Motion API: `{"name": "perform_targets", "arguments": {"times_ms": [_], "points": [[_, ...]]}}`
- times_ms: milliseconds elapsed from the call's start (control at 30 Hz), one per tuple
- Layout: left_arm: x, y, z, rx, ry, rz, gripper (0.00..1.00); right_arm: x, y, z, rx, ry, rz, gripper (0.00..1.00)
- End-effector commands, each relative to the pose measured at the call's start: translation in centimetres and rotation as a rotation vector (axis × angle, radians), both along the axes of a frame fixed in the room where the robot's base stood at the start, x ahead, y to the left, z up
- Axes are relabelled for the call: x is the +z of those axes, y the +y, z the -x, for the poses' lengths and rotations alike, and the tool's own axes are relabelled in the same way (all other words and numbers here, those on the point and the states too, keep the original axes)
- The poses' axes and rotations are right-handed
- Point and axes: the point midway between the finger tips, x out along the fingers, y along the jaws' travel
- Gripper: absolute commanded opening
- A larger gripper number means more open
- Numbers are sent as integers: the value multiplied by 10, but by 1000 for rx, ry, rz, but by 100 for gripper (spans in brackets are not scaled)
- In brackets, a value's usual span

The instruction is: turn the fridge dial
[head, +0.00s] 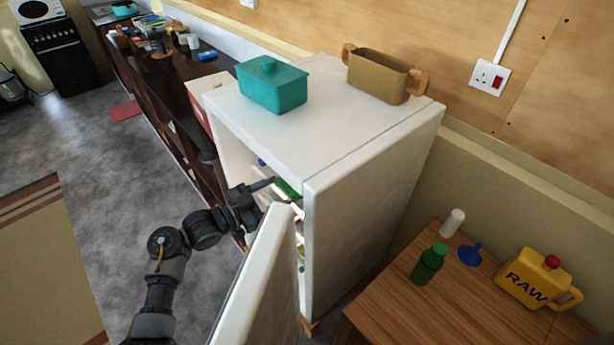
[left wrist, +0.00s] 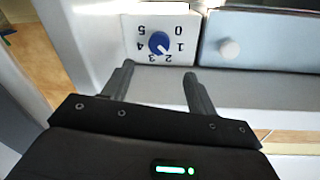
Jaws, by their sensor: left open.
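The fridge (head: 365,185) is white and stands against the wall, its door (head: 262,275) swung open toward me. In the left wrist view the blue dial (left wrist: 159,42) sits on a white plate with numbers 0 to 5, seen upside down. A pale mark on the dial seems to point near 2. My left gripper (head: 268,188) reaches into the fridge opening. In the left wrist view its two fingers (left wrist: 159,74) are apart and empty, just short of the dial, which lies ahead between them. My right gripper is not in view.
A pale drawer front with a round knob (left wrist: 229,49) is beside the dial. A teal box (head: 273,88) and a tan pot (head: 378,77) stand on the fridge. A wooden table (head: 400,315) with bottles is at the right. The open door is close to my left arm.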

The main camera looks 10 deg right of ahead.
Motion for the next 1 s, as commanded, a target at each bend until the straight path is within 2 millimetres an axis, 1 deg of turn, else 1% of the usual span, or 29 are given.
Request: {"name": "perform_targets", "arguments": {"times_ms": [200,367,700,800,1000], "points": [[-3,3,4,-4,-54,-29,58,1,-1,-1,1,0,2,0],[-2,-6,-1,-4,-52,-26,58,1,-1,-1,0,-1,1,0],[-2,-61,-28,-5,-50,-25,58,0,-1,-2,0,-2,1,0],[-1,-75,-35,-6,-50,-27,58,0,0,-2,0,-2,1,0],[-2,-91,-43,-5,-51,-27,58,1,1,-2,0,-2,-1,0]]}}
